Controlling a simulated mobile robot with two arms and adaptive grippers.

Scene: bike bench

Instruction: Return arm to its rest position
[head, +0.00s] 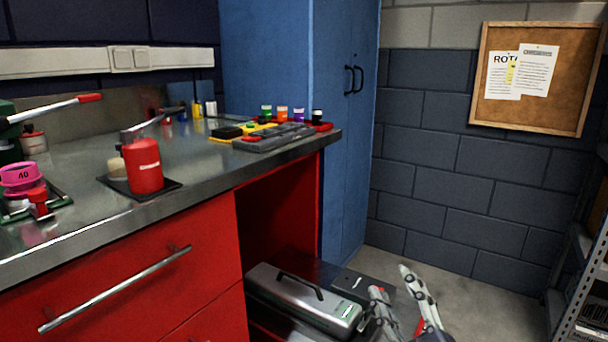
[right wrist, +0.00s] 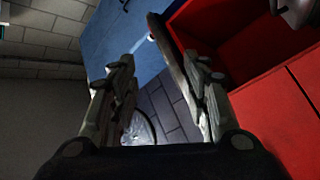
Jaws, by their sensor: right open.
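My right gripper (head: 392,281) is at the bottom of the head view, low beside the right end of a grey metal toolbox (head: 300,298). Its two fingers stand apart and point up. In the right wrist view the open fingers (right wrist: 158,60) have nothing held between them. Behind them show the blue cabinet (right wrist: 120,40) and the red bench (right wrist: 275,110). My left gripper is in neither view.
The steel worktop (head: 215,180) holds a red bottle (head: 143,165) on a black mat, a grey tray (head: 275,137) and several small bottles. A tall blue cabinet (head: 340,200) stands behind. A metal shelf (head: 575,290) is at the right. Some floor (head: 480,300) is clear.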

